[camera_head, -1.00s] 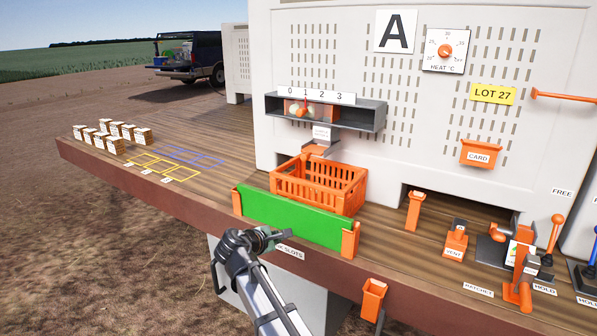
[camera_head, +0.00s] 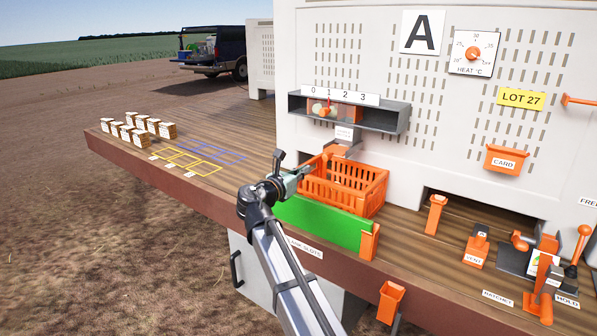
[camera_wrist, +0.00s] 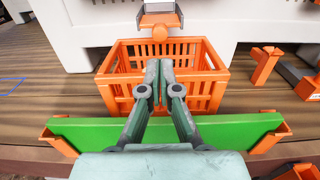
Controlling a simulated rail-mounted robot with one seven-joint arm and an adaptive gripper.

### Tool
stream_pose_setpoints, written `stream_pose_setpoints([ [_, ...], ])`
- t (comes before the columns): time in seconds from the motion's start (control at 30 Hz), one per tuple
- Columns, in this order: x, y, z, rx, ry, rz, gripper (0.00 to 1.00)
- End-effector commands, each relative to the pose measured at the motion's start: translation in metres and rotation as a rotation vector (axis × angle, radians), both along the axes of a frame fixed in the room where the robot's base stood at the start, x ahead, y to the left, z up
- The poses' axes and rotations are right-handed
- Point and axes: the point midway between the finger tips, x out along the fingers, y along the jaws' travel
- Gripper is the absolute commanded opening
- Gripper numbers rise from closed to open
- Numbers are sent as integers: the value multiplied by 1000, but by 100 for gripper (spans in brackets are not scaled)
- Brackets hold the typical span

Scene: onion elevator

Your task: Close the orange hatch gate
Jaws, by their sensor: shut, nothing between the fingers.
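An orange piece (camera_head: 335,150) sits at the chute below the grey shelf; it looks like the hatch gate, but its open or shut state is too small to tell. In the wrist view the chute's orange flap (camera_wrist: 160,20) shows at the top. My gripper (camera_head: 308,170) is shut and empty, above the green board and at the near left side of the orange crate. In the wrist view my gripper (camera_wrist: 160,65) points over the crate toward the chute, apart from it.
The orange crate (camera_head: 350,190) stands below the chute, behind a green board (camera_head: 320,222) between orange posts. The grey shelf (camera_head: 395,120) with a 0-3 scale overhangs the chute. An orange post (camera_head: 435,215) and levers stand right. Small boxes (camera_head: 130,130) stand left.

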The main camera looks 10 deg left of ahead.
Motion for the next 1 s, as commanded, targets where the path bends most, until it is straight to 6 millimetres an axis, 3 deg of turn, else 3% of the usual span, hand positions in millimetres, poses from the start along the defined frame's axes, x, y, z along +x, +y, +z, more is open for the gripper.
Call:
stream_pose_setpoints([
  [0.2,42,-20,3,0,1,-3,0],
  [0.43,72,-37,2,0,1,-2,0],
  [0.63,83,-43,1,1,0,0,0],
  [1.0,85,-44,0,1,0,0,0],
])
